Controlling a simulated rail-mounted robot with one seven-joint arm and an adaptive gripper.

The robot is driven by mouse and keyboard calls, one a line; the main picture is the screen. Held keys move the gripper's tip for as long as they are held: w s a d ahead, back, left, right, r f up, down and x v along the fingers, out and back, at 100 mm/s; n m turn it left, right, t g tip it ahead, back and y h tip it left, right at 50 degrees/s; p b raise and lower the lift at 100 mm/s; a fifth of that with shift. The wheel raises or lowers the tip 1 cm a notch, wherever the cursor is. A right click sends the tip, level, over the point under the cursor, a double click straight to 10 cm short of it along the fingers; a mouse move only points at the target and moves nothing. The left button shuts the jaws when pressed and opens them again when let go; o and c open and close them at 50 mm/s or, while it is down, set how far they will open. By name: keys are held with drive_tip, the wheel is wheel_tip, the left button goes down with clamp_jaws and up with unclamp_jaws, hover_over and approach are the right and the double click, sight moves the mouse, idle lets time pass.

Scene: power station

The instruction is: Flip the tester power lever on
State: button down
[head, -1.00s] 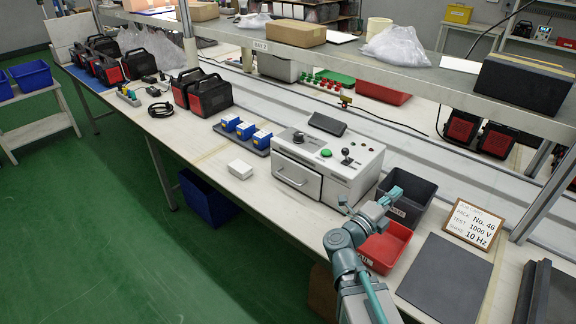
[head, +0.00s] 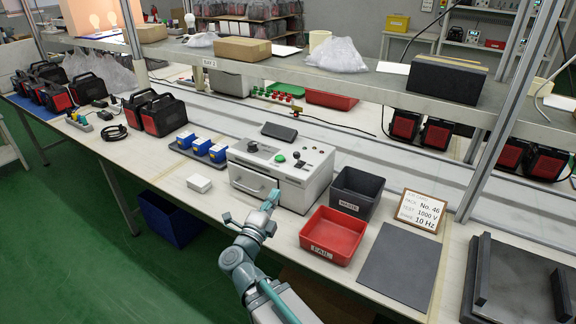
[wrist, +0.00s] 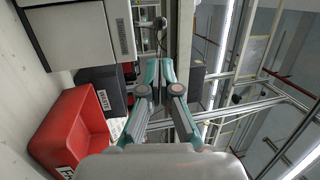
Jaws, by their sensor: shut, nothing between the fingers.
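The tester (head: 268,198) is a light grey box with a front drawer and handle. It stands on the bench in the head view. Its top panel carries a black lever (head: 298,160) at the right, a green button (head: 280,158), a dark knob (head: 252,147) and small indicator lights. The lever's exact tilt is too small to tell. My gripper (head: 270,199) is in front of the tester's lower front, below the panel and apart from the lever. Its fingers (wrist: 161,68) are together and empty in the wrist view. The tester's side (wrist: 122,28) shows at upper left there.
A red bin (head: 333,238) and a dark grey bin (head: 357,192) stand right of the tester. Blue packs (head: 201,146) on a tray and a white box (head: 199,183) are to its left. A shelf (head: 330,82) overhangs behind. A dark mat (head: 398,265) lies at right.

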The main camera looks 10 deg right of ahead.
approach(295, 157)
drive_tip(key=x, duration=0.7)
drive_tip(key=shift+w+d+f, duration=0.1)
drive_tip(key=shift+f, duration=0.05)
drive_tip(key=shift+p, duration=0.55)
drive_tip(key=shift+r+p, duration=0.3)
drive_tip(key=shift+p, duration=0.1)
drive_tip(key=shift+g, duration=0.3)
drive_tip(key=shift+w+d+p, duration=0.1)
drive_tip(key=shift+p, duration=0.45)
